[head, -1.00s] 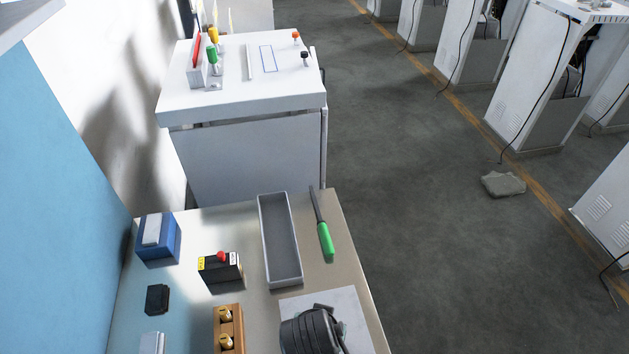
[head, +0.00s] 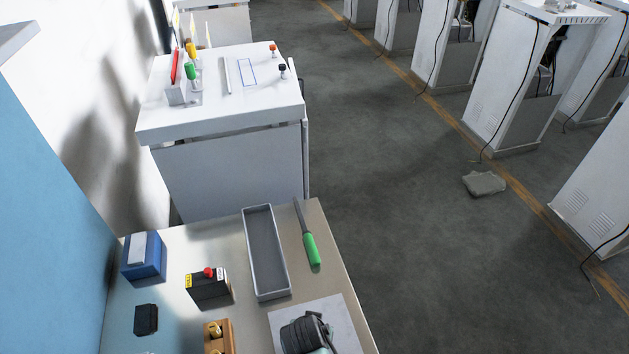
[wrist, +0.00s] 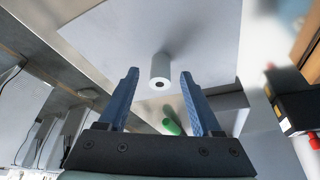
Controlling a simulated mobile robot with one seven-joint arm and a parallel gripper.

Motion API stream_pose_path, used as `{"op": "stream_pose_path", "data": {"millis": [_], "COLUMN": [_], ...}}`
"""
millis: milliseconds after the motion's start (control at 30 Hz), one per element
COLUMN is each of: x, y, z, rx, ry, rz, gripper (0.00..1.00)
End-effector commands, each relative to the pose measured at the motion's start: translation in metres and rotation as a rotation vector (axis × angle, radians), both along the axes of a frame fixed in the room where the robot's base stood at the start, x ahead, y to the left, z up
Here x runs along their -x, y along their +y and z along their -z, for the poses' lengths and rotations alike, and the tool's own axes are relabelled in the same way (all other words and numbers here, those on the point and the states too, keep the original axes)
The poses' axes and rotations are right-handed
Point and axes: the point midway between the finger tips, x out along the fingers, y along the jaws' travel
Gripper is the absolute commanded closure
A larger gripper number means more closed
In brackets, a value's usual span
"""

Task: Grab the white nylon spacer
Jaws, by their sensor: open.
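In the wrist view, the white nylon spacer (wrist: 160,67) is a short white cylinder on a pale sheet, with the dark hole in its end facing the camera. My gripper (wrist: 159,74) is open, with one blue finger on each side of the spacer in the picture. Clear gaps show between the spacer and both fingers, and nothing is held. I cannot tell how far the fingertips are from it in depth. In the head view, a dark ribbed shape, apparently my wrist, covers part of the pale sheet (head: 282,322), and the spacer is not visible there.
On the metal table, a grey tray (head: 248,240), a green-handled tool (head: 312,250), a black box with a red button (head: 208,287), a blue block (head: 143,262) and a wooden holder (head: 219,338) stand around the sheet. A white cabinet (head: 230,175) is behind.

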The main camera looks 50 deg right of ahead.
Motion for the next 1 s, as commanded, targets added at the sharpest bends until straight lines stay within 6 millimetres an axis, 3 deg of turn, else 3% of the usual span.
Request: {"op": "stream_pose_path", "data": {"millis": [367,700,1000], "x": [-0.0012,-0.0011,-0.0011], "y": [-0.0019,-0.0018,-0.0018], "z": [0.0058,0.0056,0.0055], "rx": [0.001,0.0,0.001], "ry": [-0.001,0.0,-0.001], "rz": [0.0,0.0,0.0], "gripper": [0.36,0.97,1.0]}}
